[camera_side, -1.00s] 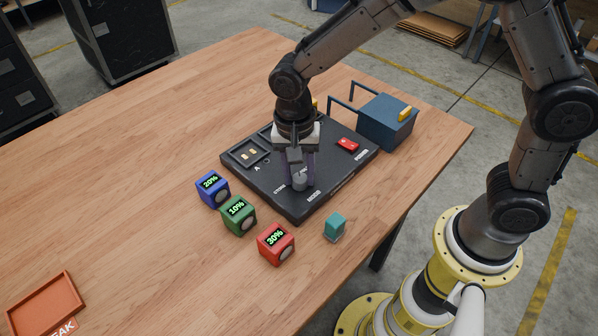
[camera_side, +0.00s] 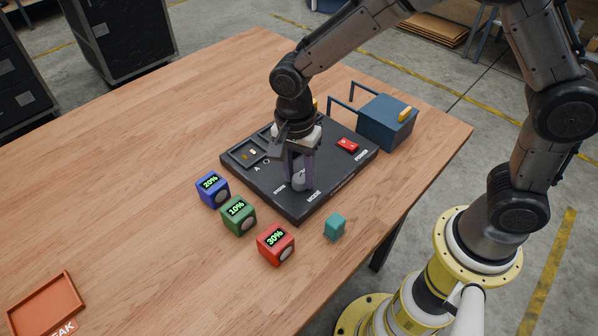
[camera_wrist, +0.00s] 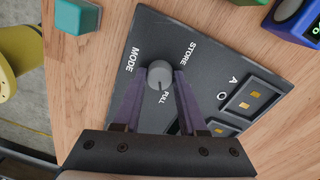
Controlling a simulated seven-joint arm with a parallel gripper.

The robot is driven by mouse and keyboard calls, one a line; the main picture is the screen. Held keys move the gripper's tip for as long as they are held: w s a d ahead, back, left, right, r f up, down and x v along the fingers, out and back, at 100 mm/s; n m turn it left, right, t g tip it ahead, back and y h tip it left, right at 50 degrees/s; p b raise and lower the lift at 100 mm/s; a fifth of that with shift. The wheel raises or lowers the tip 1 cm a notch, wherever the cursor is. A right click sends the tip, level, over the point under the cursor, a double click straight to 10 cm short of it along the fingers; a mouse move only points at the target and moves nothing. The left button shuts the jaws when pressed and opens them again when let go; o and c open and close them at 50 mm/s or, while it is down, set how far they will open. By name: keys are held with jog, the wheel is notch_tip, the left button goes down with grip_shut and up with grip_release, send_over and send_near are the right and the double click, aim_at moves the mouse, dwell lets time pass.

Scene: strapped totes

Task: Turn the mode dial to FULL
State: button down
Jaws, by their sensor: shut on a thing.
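The grey mode dial (camera_side: 299,184) sits near the front corner of the black panel (camera_side: 262,187), beside the MODE label. My gripper (camera_side: 300,178) points down over it, with its purple fingers on either side of the dial. In the wrist view my gripper (camera_wrist: 160,78) is shut on the dial (camera_wrist: 159,72). The STORE label (camera_wrist: 187,53) lies to the upper right of the dial and the FULL label (camera_wrist: 163,104) just below it, between the fingers. A small mark on the dial's lower edge appears to face FULL.
Blue (camera_side: 213,189), green (camera_side: 238,216) and red (camera_side: 276,245) percentage cubes stand in front of the panel. A teal block (camera_side: 335,226) is at its near right. A red switch (camera_side: 348,144) is on the panel. A blue box (camera_side: 385,122) stands behind right; an orange tray (camera_side: 47,306) lies far left.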

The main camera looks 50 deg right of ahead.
aim_at(296, 176)
jog(key=shift+r, duration=0.1)
jog(key=shift+c, duration=2.3)
grip_release()
notch_tip(296, 176, up, 14)
jog(key=shift+w, duration=0.35)
jog(key=shift+a, duration=0.1)
